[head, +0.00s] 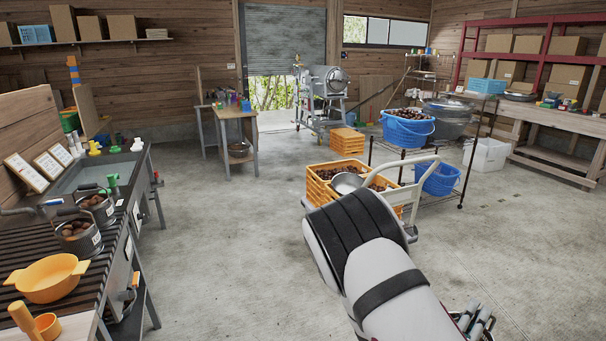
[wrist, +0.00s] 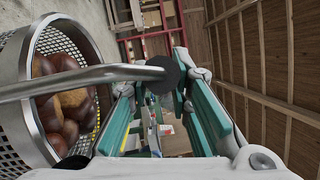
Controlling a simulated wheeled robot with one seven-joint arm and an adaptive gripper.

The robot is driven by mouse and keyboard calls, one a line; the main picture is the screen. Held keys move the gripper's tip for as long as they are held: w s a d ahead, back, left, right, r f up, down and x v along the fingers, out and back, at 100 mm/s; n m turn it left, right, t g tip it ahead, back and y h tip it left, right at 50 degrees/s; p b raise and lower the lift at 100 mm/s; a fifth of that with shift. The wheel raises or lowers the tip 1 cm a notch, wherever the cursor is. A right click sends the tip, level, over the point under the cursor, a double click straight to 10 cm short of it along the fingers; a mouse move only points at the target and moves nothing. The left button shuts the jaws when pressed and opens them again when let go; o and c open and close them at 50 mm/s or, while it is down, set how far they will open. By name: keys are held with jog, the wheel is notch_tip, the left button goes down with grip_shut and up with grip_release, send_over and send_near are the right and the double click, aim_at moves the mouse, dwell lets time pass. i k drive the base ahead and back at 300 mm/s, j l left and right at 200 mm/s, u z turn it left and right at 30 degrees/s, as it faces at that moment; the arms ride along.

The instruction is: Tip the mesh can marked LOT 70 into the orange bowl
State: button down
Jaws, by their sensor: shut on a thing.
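A steel mesh can (wrist: 18,142) with chestnuts in it fills the left side of the wrist view. Its bar handle (wrist: 95,79) ends in a black knob and runs across to my gripper (wrist: 156,82), whose teal fingers are shut on it. I cannot read a lot mark on this can. Two more cans of chestnuts, a nearer can (head: 84,247) and a farther can (head: 107,216), stand on the left bench with labels too small to read. The orange bowl (head: 48,278) sits in front of them.
The left bench (head: 18,254) has a slatted top, with a sink and two sign cards behind. A hand truck with orange crates (head: 318,188) and a rack with blue tubs (head: 408,130) are ahead. Middle floor is clear.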

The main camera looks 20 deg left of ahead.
aim_at(49, 279)
jog(key=i+u, duration=0.25)
jog(key=u, duration=0.2)
jog(key=i+l+u, duration=0.25)
jog(key=u, duration=0.2)
jog(key=i+l+u, duration=0.2)
jog(key=u, duration=0.2)
jog(key=i+l+u, duration=0.15)
jog(key=l+u, duration=0.15)
jog(key=u, duration=0.15)
jog(key=i+l+u, duration=0.1)
jog(key=l+u, duration=0.35)
jog(key=i+l+u, duration=0.1)
jog(key=l+u, duration=0.35)
jog(key=l, duration=0.2)
jog(key=l+u, duration=0.45)
jog(key=l, duration=0.15)
